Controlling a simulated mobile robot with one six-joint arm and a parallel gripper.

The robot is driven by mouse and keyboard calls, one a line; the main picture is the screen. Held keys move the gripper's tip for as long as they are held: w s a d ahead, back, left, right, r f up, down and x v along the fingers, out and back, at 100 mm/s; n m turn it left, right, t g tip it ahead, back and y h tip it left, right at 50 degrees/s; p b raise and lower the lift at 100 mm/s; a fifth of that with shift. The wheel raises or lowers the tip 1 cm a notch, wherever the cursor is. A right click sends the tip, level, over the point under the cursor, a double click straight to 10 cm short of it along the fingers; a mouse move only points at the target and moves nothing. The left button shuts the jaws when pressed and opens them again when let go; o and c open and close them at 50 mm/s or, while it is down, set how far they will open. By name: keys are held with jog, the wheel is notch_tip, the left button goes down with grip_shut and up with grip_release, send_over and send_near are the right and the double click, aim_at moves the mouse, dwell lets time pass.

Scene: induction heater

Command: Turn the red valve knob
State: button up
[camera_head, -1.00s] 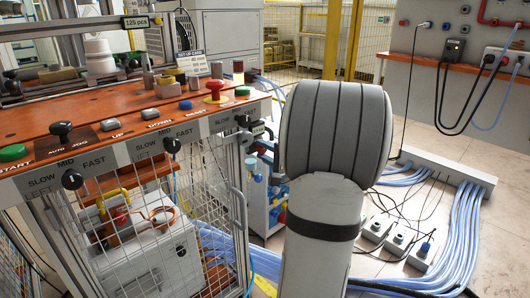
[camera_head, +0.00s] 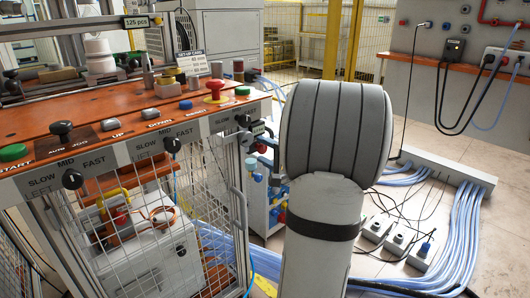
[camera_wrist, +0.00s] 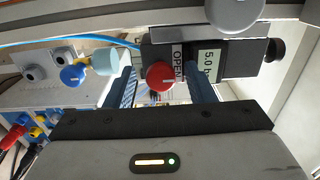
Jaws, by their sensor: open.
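The red valve knob (camera_wrist: 160,76) is round and shows near the middle of the wrist view, in front of a dark body with an OPEN label (camera_wrist: 178,63) beside it. A pressure display (camera_wrist: 208,60) is to the right of the label. My gripper (camera_wrist: 161,80) is open, with one finger on each side of the knob in the picture. A gap shows between each finger and the knob; I cannot tell how deep the fingers reach.
A blue knob (camera_wrist: 72,75) and a light-blue cap (camera_wrist: 105,62) are left of the gripper. The control panel (camera_head: 100,135), with a red mushroom button (camera_head: 215,90), stands left of my arm. Blue hoses (camera_head: 455,230) and sockets (camera_head: 398,238) lie on the floor at right.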

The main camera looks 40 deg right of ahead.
jog(key=s+p, duration=0.2)
jog(key=s, duration=0.5)
jog(key=shift+s+d, duration=0.3)
jog(key=shift+s, duration=0.1)
jog(key=shift+s, duration=0.1)
